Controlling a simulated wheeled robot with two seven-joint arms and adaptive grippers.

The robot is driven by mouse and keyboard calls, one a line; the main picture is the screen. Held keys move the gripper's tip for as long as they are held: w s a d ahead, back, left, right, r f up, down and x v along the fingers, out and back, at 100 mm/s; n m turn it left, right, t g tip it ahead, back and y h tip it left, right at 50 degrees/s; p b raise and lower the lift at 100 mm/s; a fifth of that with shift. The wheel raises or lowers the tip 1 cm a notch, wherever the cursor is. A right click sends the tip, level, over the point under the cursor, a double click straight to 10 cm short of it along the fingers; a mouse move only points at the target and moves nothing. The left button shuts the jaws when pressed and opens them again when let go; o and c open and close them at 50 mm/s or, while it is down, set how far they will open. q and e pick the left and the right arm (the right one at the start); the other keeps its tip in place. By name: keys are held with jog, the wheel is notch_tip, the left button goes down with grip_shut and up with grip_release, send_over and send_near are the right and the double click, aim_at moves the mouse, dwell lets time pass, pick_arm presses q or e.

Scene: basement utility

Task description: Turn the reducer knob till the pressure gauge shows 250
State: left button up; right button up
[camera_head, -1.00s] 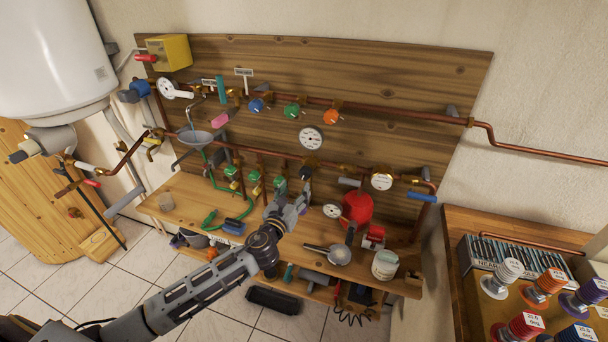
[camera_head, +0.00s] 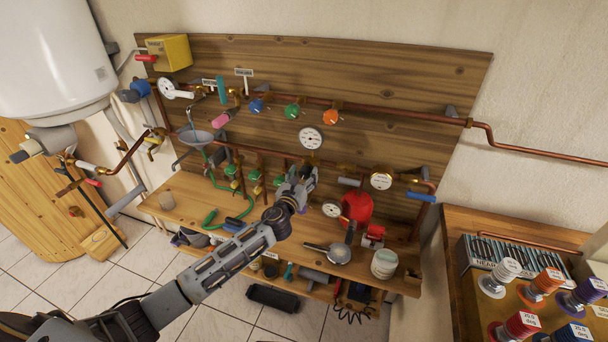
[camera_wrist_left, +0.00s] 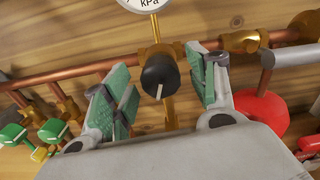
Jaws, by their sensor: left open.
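The black reducer knob (camera_wrist_left: 159,76), with a pale pointer line, sits on a brass fitting on the copper pipe in the left wrist view. My left gripper (camera_head: 304,176) is open, with its green-padded fingers on either side of the knob; gaps show between pads and knob. In the head view the gripper hides most or all of the knob. The round white pressure gauge (camera_head: 311,137) is on the board just above. Only its lower edge marked kPa (camera_wrist_left: 148,3) shows in the left wrist view. Its needle reading is too small to tell. My right gripper is not in view.
Blue (camera_head: 257,105), green (camera_head: 292,111) and orange (camera_head: 330,117) knobs sit on the upper pipe. A red vessel (camera_head: 357,207) stands right of my gripper. Green valves (camera_wrist_left: 53,130) are to its left.

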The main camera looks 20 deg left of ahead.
pick_arm(q)
jog(key=shift+w, duration=0.35)
jog(key=shift+c, duration=0.3)
jog(key=c, duration=1)
